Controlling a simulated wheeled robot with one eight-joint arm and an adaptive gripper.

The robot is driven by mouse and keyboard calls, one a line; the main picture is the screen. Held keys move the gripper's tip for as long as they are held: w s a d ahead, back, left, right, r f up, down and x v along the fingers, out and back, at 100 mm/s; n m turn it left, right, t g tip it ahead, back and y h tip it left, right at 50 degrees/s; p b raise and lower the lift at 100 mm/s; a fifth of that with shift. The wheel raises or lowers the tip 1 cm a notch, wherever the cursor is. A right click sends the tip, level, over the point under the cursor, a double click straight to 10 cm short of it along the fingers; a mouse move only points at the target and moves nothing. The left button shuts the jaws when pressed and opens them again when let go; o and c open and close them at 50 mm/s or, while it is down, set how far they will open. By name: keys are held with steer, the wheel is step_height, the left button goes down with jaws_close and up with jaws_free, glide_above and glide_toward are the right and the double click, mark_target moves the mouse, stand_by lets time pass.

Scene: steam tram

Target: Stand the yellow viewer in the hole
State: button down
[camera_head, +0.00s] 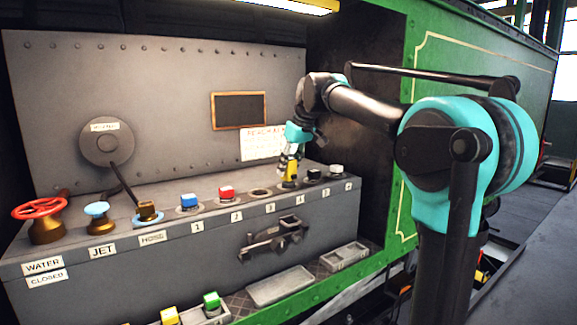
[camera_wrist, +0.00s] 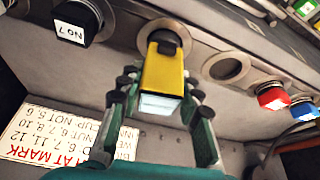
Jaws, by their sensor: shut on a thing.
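The yellow viewer (camera_head: 290,174) is upright over the position marked 4 on the grey bench top. In the wrist view the yellow viewer (camera_wrist: 164,77) has its dark lower end (camera_wrist: 162,42) within a round ring. How deep it sits there is hidden. My gripper (camera_head: 291,155) is shut on it from above, with fingers on both sides in the wrist view (camera_wrist: 160,88). An empty round hole (camera_head: 261,192) lies just beside it, above the label 3; it also shows in the wrist view (camera_wrist: 226,67).
Blue (camera_head: 189,201) and red (camera_head: 227,192) viewers stand at 1 and 2. A black one (camera_head: 313,176) and a white one (camera_head: 337,170) stand to the right. A valve wheel (camera_head: 39,208) is far left. A placard (camera_head: 262,144) leans behind.

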steer(key=c, duration=1)
jaws_free()
steer(key=shift+o, duration=0.4)
steer(key=o, duration=0.6)
steer(key=shift+r, duration=0.3)
steer(key=shift+r, duration=0.35)
steer(key=shift+r, duration=0.7)
steer(key=shift+r, duration=2.4)
